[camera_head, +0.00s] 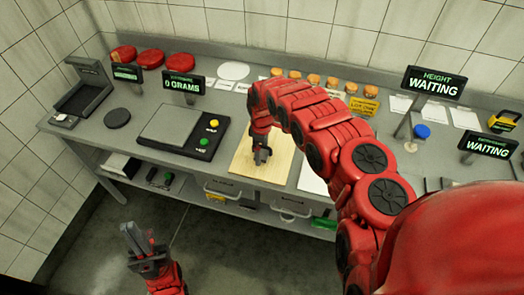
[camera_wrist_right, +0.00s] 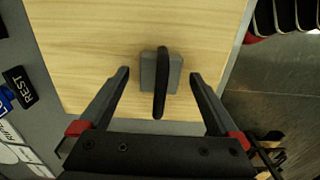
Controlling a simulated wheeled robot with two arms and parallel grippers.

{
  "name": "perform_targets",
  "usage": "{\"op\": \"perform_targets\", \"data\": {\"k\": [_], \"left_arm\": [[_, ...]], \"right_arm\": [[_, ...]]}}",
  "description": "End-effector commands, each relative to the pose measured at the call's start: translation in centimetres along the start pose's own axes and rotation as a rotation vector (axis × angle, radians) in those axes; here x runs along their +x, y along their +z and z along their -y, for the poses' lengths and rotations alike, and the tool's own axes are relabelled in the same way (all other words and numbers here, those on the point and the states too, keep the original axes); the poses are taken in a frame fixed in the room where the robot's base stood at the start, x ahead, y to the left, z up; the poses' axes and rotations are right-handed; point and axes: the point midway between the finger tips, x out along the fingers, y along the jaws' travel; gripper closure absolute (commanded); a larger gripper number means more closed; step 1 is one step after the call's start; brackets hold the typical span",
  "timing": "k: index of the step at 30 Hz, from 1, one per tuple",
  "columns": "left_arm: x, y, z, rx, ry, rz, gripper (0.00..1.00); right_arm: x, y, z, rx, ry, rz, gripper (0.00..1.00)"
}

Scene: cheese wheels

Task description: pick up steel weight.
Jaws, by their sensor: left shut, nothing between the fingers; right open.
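The steel weight (camera_wrist_right: 147,72), a small grey block with a black bar handle, lies on a pale wooden board (camera_wrist_right: 90,35) in the right wrist view. The board also shows in the head view (camera_head: 280,172). My right gripper (camera_wrist_right: 160,76) is open, its two fingers on either side of the weight with gaps at both sides. In the head view my right gripper (camera_head: 262,157) points down over the board and largely hides the weight. My left gripper (camera_head: 132,238) is shut and empty, low in front of the bench, away from the weight.
A scale (camera_head: 170,127) with green and yellow buttons stands left of the board. Signs reading WAITING (camera_head: 434,83) stand at right. Bins (camera_head: 222,189) sit on the lower shelf.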

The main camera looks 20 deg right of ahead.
Motion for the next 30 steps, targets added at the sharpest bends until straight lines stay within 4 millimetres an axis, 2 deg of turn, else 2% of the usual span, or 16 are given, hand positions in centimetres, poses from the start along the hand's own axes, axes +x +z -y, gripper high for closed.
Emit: {"op": "perform_targets", "data": {"k": [6,12,14,27,29,30], "left_arm": [[0.37,-0.06,0.02,0.0,0.0,0.0,1.0],[0.33,-0.06,0.02,0.0,0.0,0.0,1.0],[0.33,-0.06,0.02,0.0,0.0,0.0,1.0],[0.32,-0.05,0.02,0.0,0.0,0.0,1.0],[0.33,-0.06,0.02,0.0,0.0,0.0,1.0],[0.33,-0.06,0.02,0.0,0.0,0.0,1.0]], "right_arm": [[0.98,0.12,-0.01,0.002,0.001,0.002,0.03],[0.98,0.12,-0.05,0.002,0.002,0.002,0.03],[0.97,0.12,-0.06,0.002,0.002,0.001,0.11],[0.94,0.1,-0.07,0.002,0.002,0.001,0.91],[0.93,0.1,-0.07,0.002,0.002,0.001,1.0],[0.93,0.09,-0.08,0.002,0.002,0.001,1.0]]}}
